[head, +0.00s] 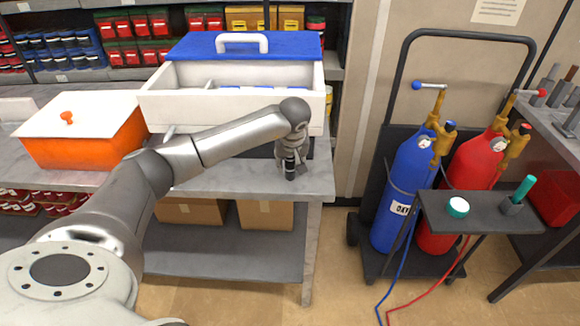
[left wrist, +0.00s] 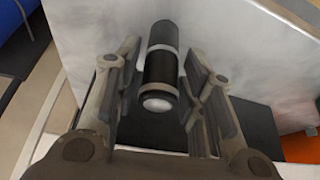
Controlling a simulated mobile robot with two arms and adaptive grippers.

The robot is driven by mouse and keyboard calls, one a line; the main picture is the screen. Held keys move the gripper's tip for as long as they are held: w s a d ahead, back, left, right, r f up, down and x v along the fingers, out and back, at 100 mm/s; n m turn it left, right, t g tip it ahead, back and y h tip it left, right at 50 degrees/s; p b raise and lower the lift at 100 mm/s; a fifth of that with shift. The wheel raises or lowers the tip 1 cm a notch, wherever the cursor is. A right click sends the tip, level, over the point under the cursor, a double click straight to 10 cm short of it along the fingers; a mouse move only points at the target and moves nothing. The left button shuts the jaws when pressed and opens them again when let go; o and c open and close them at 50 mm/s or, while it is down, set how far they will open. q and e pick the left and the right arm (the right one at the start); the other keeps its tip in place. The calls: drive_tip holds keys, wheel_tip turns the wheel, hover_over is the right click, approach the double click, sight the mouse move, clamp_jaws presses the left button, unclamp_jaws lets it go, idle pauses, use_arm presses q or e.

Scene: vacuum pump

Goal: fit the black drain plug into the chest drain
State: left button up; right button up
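The black drain plug (left wrist: 161,68) looks like a short black cylinder with grey bands and a pale near end. It stands between the fingers of my left gripper (left wrist: 160,85) in the left wrist view, with narrow gaps on both sides, so the gripper looks open around it. In the head view the plug (head: 290,165) is upright at the table's right front, with the left gripper (head: 291,158) over it. The white chest (head: 232,104) with a blue lid stands just behind. I cannot make out its drain. My right gripper is not in view.
An orange box (head: 85,146) with a white lid stands left of the chest on the grey table (head: 318,178). Blue and red gas cylinders (head: 405,180) on a cart stand right, past a floor gap. A small dark shelf (head: 480,212) holds a teal-topped item.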

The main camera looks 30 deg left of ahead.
use_arm(q)
drive_tip(key=c, duration=0.7)
drive_tip(key=shift+o, duration=0.2)
drive_tip(key=shift+r, duration=0.2)
